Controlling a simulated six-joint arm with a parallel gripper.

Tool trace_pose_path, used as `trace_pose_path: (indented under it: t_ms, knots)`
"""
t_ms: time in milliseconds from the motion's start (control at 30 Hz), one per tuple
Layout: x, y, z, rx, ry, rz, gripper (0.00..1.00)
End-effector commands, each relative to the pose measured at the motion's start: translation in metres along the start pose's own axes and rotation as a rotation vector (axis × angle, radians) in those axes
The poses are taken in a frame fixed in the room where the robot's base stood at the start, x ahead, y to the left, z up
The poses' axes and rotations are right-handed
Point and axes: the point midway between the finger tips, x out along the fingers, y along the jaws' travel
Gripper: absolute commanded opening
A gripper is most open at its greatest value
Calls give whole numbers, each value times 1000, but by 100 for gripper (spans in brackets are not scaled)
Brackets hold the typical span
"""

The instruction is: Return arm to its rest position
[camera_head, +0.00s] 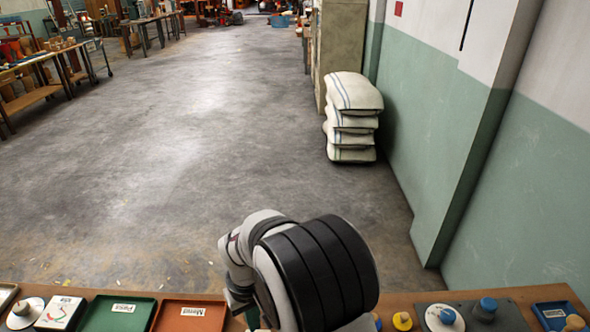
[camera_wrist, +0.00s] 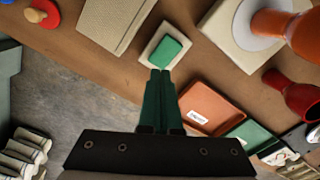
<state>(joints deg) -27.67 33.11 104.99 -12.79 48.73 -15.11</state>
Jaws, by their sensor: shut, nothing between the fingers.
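In the head view my arm (camera_head: 310,270) is folded over the near edge of the workbench, and its dark rounded joint hides part of the bench. My gripper is mostly hidden behind the arm there. In the wrist view my gripper (camera_wrist: 159,74) shows two green fingers side by side, closed together with nothing between them. From that view, the fingertips appear just below a small white tray (camera_wrist: 148,58) with a green block (camera_wrist: 166,49) in it. I cannot tell the height of the fingertips above the bench.
The bench holds a green tray (camera_head: 108,317), a red-brown tray (camera_head: 172,317), a blue-knobbed disc (camera_head: 443,317) and a blue tray (camera_head: 552,315). The wrist view shows an orange goblet (camera_wrist: 305,35) and a red one (camera_wrist: 300,98). Stacked sacks (camera_head: 352,115) stand by the wall; the floor is open.

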Motion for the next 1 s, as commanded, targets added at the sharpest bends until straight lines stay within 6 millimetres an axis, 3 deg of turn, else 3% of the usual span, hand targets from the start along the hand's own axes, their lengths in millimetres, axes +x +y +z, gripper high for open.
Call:
trace_pose_path:
  t_ms: [200,467,567,667,700,800,900,1000]
  knots:
    - [-19,0,0,1,1,0,0]
    - [-20,0,0,1,-1,0,0]
    - [-36,10,12,58,2,-6,0]
    - [-83,34,63,262,3,-31,0]
    - [-102,42,93,369,2,-46,0]
    - [-132,47,169,629,-6,-88,0]
    - [-141,36,226,834,-11,-127,0]
    - [-139,24,258,958,-16,-154,0]
